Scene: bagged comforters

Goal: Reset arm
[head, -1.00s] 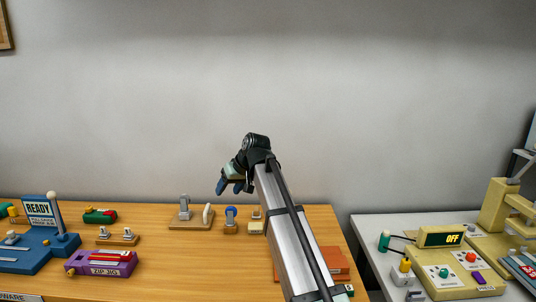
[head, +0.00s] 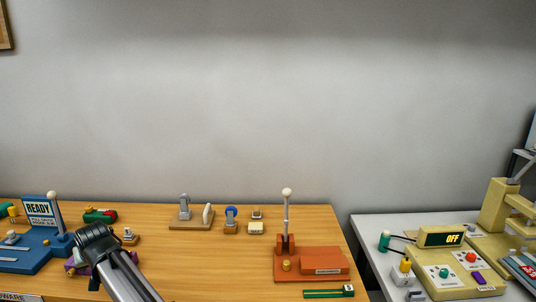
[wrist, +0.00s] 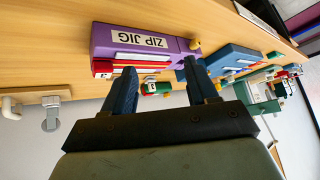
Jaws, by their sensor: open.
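In the head view my arm reaches over the left part of the wooden table (head: 190,265).
A blue station with a READY sign (head: 40,211) stands at the left. An orange lever press (head: 312,262) stands at the right of the table. Small fixtures (head: 190,216) sit at the back. A white table holds a yellow machine marked OFF (head: 440,238). The table's middle front is clear.

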